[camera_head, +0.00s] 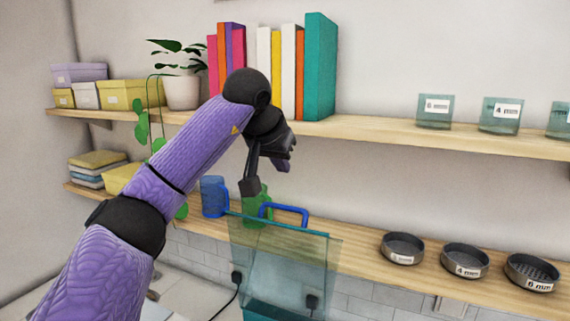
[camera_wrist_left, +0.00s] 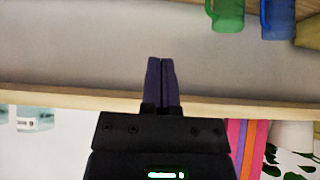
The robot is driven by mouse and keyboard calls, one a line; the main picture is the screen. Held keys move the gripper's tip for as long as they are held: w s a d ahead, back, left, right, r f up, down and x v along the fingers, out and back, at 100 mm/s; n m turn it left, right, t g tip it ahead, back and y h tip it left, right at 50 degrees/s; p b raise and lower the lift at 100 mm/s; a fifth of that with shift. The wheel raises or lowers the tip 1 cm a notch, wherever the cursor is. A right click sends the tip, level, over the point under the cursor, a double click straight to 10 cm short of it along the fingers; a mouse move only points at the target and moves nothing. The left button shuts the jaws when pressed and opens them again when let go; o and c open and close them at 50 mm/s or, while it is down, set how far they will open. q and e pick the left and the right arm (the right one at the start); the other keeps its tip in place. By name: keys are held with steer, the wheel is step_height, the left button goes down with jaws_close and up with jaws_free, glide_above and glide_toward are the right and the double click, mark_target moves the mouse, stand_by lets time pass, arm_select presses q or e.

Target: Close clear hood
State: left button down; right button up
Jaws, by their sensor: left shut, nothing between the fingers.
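The clear hood (camera_head: 290,262) is a see-through, green-tinted cover in the lower middle of the head view. It stands steeply above a teal base (camera_head: 272,312), which the frame's bottom edge cuts off. A blue handle (camera_head: 290,209) shows at the hood's upper edge. My left gripper (camera_head: 284,166) is above and behind the handle, apart from it, near the wall between the two shelves. Its purple fingers are together and empty in the left wrist view (camera_wrist_left: 162,80). The hood does not show in the wrist view. My right gripper is not in view.
A green mug (camera_head: 256,207) and a blue mug (camera_head: 213,197) stand on the lower shelf (camera_head: 350,254) behind the hood. Round sieves (camera_head: 465,260) stand to the right. The upper shelf (camera_head: 360,130) holds books (camera_head: 320,70), a plant (camera_head: 183,90) and labelled glass containers (camera_head: 500,115).

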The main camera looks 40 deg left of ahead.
arm_select(q)
steer(key=f, duration=0.2)
steer(key=w+f, duration=0.1)
steer(key=f, duration=0.3)
steer(key=shift+w+a+f, duration=0.2)
steer(key=shift+a, duration=0.15)
steer(key=shift+s+f, duration=0.1)
steer(key=shift+s, duration=0.2)
steer(key=shift+d, duration=0.15)
steer(key=shift+w, duration=0.1)
